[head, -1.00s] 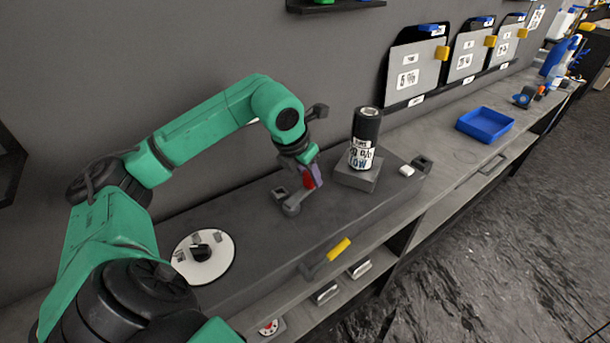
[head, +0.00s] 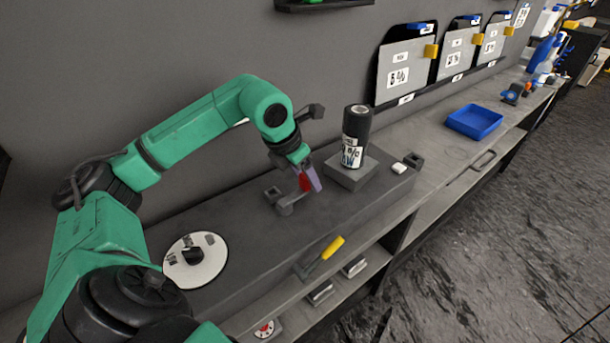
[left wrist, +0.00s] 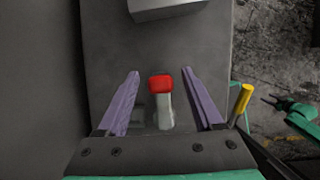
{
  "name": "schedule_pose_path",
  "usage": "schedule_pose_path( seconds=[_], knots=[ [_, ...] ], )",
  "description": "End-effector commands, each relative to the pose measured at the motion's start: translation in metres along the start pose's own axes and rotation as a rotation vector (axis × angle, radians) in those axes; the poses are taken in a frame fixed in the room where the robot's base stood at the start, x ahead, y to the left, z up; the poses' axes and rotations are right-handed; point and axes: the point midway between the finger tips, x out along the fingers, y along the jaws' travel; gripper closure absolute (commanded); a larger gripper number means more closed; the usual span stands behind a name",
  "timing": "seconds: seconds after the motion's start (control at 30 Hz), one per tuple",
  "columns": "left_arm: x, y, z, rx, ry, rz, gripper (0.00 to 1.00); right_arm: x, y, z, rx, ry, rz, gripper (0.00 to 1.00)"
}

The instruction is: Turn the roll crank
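A grey crank (head: 284,204) with a red knob (head: 304,183) stands on the dark raised bench top. In the left wrist view its red knob (left wrist: 161,83) and pale arm (left wrist: 165,112) lie between the two purple fingers. My left gripper (head: 311,184) is over the crank; the left wrist view shows it open (left wrist: 161,74), with a gap on each side of the knob. A black film roll (head: 356,130) with a white label stands upright on a grey block (head: 350,177) to the right of the crank.
A white disc (head: 208,268) with small dark parts lies left of the crank. A yellow-handled tool (head: 333,247) juts at the bench front. A blue tray (head: 474,121) and hanging sample boards (head: 406,70) are further right. The wall is close behind.

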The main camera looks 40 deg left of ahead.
Motion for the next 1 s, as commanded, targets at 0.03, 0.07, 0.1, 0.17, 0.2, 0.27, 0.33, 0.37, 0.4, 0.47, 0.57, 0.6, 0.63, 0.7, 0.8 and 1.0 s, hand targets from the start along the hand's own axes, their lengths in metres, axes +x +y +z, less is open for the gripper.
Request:
schedule_pose_path(
  seconds=[0.03, 0.07, 0.1, 0.17, 0.2, 0.27, 0.33, 0.37, 0.4, 0.47, 0.57, 0.6, 0.63, 0.7, 0.8, 1.0],
  knots=[
    [0.0, 0.0, 0.0, 0.0, 0.001, 0.0, 0.32, 0.0, 0.0, 0.0, 0.0, 0.0, 0.0, 0.5],
    [0.0, 0.0, 0.0, 0.0, 0.001, 0.0, 0.32, 0.0, 0.0, 0.0, 0.0, 0.0, 0.001, 0.5],
    [0.0, 0.0, -0.001, 0.0, 0.002, 0.0, 0.32, 0.0, 0.001, 0.0, 0.0, 0.0, 0.001, 0.5],
    [0.001, 0.0, -0.001, 0.0, 0.002, 0.0, 0.32, 0.0, 0.001, 0.0, 0.0, 0.0, 0.001, 0.5],
    [0.0, 0.0, -0.001, 0.0, 0.002, 0.0, 0.32, 0.0, 0.001, 0.0, 0.0, 0.0, 0.001, 0.5],
    [-0.002, 0.0, -0.001, 0.0, 0.002, 0.0, 0.32, 0.001, 0.001, 0.0, 0.0, 0.0, 0.002, 0.5],
    [-0.009, 0.0, 0.0, -0.001, -0.001, 0.0, 0.32, 0.002, 0.001, 0.001, 0.0, -0.001, 0.002, 0.5],
    [-0.014, 0.001, 0.0, -0.001, -0.001, 0.001, 0.32, 0.003, 0.001, 0.001, 0.0, -0.001, 0.002, 0.5],
    [-0.022, 0.001, 0.0, 0.0, -0.002, 0.003, 0.32, 0.004, 0.001, 0.001, -0.001, -0.001, 0.002, 0.5],
    [-0.039, 0.001, 0.001, 0.0, -0.004, 0.003, 0.32, 0.004, 0.002, 0.001, -0.001, -0.001, 0.002, 0.5],
    [-0.071, 0.0, 0.001, 0.001, -0.005, 0.003, 0.32, 0.003, 0.002, 0.001, 0.0, -0.001, 0.002, 0.5],
    [-0.084, 0.0, 0.001, 0.0, -0.005, 0.002, 0.32, 0.001, 0.002, 0.0, 0.0, -0.001, 0.002, 0.5],
    [-0.093, 0.0, 0.001, 0.001, -0.005, 0.003, 0.32, 0.001, 0.002, 0.0, 0.0, -0.001, 0.002, 0.5],
    [-0.114, 0.0, 0.002, 0.0, -0.004, 0.001, 0.32, -0.004, 0.002, 0.0, 0.0, -0.001, 0.002, 0.5],
    [-0.134, 0.0, 0.001, 0.0, -0.002, 0.001, 0.32, -0.009, 0.002, -0.001, 0.0, -0.001, 0.002, 0.5],
    [-0.146, 0.0, 0.0, 0.0, 0.001, 0.0, 0.32, -0.011, 0.002, -0.001, 0.0, -0.001, 0.002, 0.5]
  ],
)
